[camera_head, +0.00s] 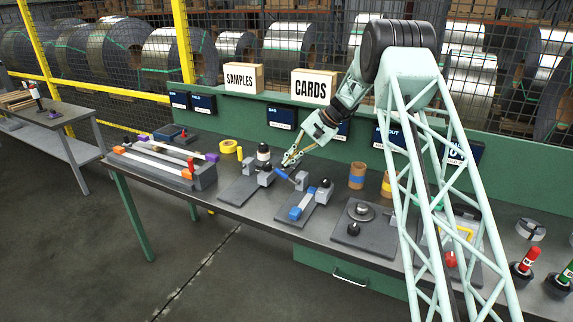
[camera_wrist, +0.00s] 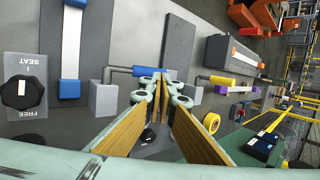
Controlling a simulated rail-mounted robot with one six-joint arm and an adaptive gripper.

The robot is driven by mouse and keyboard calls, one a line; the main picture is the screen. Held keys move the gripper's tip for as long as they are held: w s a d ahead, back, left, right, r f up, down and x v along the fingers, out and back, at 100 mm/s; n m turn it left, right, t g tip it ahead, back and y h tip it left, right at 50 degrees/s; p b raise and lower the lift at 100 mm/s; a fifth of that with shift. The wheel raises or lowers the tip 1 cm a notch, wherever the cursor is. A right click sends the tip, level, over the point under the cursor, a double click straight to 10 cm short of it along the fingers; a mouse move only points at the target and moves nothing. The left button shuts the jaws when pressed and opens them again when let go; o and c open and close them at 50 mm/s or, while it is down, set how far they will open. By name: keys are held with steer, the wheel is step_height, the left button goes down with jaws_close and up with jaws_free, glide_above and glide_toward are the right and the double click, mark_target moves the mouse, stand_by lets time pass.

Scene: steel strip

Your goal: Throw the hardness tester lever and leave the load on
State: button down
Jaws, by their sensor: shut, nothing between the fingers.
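A lever with a blue handle (camera_head: 282,174) juts left from a small grey block (camera_head: 301,180) on the bench; I take it to be the hardness tester lever. In the wrist view the blue handle (camera_wrist: 146,71) lies roughly level across the picture, its rod running to the block (camera_wrist: 103,98). A plate beside it bears a blue-ended pale strip (camera_head: 302,203) and a black knob (camera_head: 325,187); the wrist view shows the knob (camera_wrist: 22,90) between labels SEAT and FREE. My gripper (camera_head: 287,163) is shut and empty, its tips close by the handle. Whether they touch it, I cannot tell.
A dark plate with a black-and-white post (camera_head: 264,153) stands left of the lever. Yellow tape (camera_head: 228,146) and a long fixture (camera_head: 160,168) lie farther left. A brown cylinder (camera_head: 357,175) and a round-topped device (camera_head: 361,213) stand right. SAMPLES and CARDS boxes (camera_head: 314,87) are behind.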

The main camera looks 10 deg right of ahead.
steer(key=d+r, duration=0.4)
steer(key=r, duration=0.5)
steer(key=shift+s+d+r, duration=0.15)
steer(key=shift+s+d, duration=0.2)
steer(key=shift+d, duration=0.05)
steer(key=s+a+r+n+h+b, duration=0.1)
steer(key=s+r, duration=0.6)
steer(key=s, duration=0.5)
steer(key=s+a+r+n+h, duration=0.1)
steer(key=s+r+h, duration=0.1)
steer(key=s+r, duration=0.7)
steer(key=s+a+r+n+h+b, duration=0.1)
steer(key=s+r, duration=0.5)
steer(key=s, duration=0.8)
steer(key=s+d+n+h+b, duration=0.1)
steer(key=s+h, duration=0.1)
steer(key=s, duration=1.9)
steer(key=s+d+f+n+t, duration=0.1)
steer(key=s+f, duration=0.2)
steer(key=s, duration=0.7)
steer(key=s+d+f+n+h+b, duration=0.1)
steer(key=s+d+f, duration=0.1)
steer(key=s, duration=0.8)
steer(key=shift+d+f+t, duration=0.2)
steer(key=shift+f+t, duration=0.2)
steer(key=shift+f, duration=0.25)
